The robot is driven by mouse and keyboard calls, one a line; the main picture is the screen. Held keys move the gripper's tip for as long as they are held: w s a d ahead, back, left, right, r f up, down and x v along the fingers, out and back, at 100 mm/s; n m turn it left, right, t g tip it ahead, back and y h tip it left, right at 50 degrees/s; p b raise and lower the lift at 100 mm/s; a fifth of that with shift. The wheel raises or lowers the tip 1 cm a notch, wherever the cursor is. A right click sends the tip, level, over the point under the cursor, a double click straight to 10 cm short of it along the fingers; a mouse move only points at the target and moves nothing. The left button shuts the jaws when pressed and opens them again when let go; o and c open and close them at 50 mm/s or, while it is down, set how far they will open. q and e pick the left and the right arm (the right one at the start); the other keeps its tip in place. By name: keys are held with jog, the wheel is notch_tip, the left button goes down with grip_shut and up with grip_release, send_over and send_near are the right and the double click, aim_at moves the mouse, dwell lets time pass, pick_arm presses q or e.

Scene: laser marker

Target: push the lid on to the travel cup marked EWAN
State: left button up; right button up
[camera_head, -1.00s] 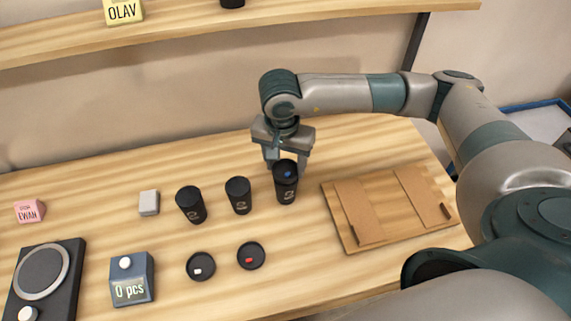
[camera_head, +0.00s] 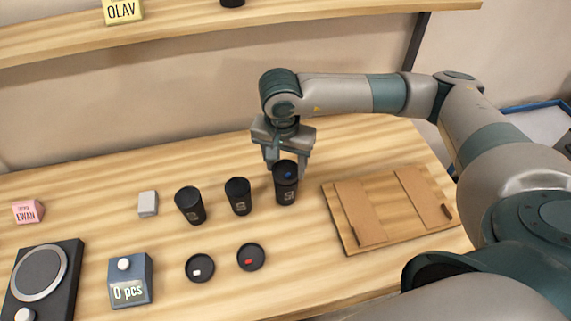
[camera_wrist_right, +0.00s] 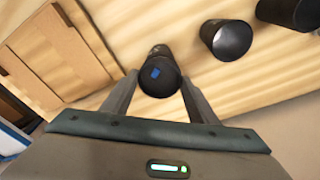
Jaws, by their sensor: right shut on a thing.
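A black travel cup (camera_head: 286,192) stands upright at the right end of a row of cups. A black lid with a blue mark (camera_head: 288,174) is on its top; it also shows in the right wrist view (camera_wrist_right: 158,77). I cannot tell whether the lid is fully seated. My right gripper (camera_head: 287,164) is shut on the lid at the cup's top, with one finger on each side in the wrist view (camera_wrist_right: 158,88). The name on the cup is too small to read. A pink block marked EWAN (camera_head: 28,212) sits at the far left. My left gripper is not in view.
Two open black cups, one in the middle (camera_head: 238,197) and one to its left (camera_head: 190,206), stand beside the held one. Two loose lids, with a white mark (camera_head: 200,272) and a red mark (camera_head: 250,260), lie in front. A wooden board (camera_head: 385,212) is at right; a counter box (camera_head: 130,285) at left.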

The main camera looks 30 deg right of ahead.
jog(key=shift+f+b, duration=0.1)
jog(key=shift+b, duration=0.2)
jog(key=shift+s+d+f+b, duration=0.1)
jog(key=shift+d+f+b, duration=0.25)
jog(key=shift+d+b, duration=0.2)
dwell(0.3)
jog(key=shift+a, duration=0.1)
jog(key=o, duration=1.6)
jog(key=shift+r, duration=0.15)
jog(key=shift+a+r+p, duration=0.25)
jog(key=shift+r+p, duration=0.15)
jog(key=shift+r, duration=0.9)
jog(key=shift+a+r+p, duration=0.2)
jog(key=shift+r+p, duration=0.15)
jog(key=shift+r, duration=0.95)
jog(key=shift+r+p, duration=0.35)
jog(key=shift+r, duration=0.75)
